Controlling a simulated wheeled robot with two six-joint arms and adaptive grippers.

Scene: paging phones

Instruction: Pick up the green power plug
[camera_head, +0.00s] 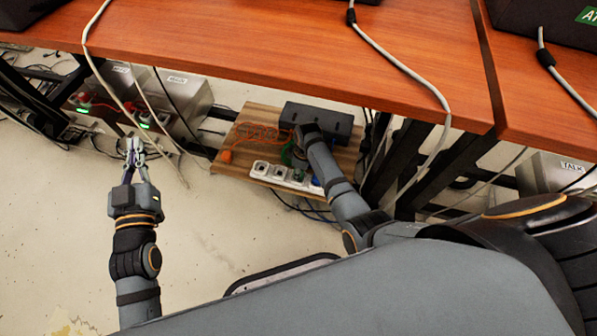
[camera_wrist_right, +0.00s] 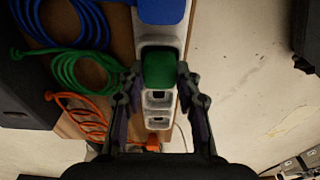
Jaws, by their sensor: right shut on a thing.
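The green power plug (camera_wrist_right: 160,68) sits over the white power strip (camera_wrist_right: 158,102) in the right wrist view. My right gripper (camera_wrist_right: 160,80) has a finger on each side of the plug and is shut on it. Whether the plug is still seated in its socket is hard to tell. In the head view the right arm covers most of the gripper, with some green cable (camera_head: 290,155) beside it.
A blue plug (camera_wrist_right: 162,10) is just beyond the green one on the strip. An orange plug (camera_wrist_right: 153,144) lies near the board's edge. Coiled blue, green and orange cables lie on the wooden board (camera_head: 225,160). Orange-brown desks (camera_head: 280,45) overhang the board, with white cables hanging down.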

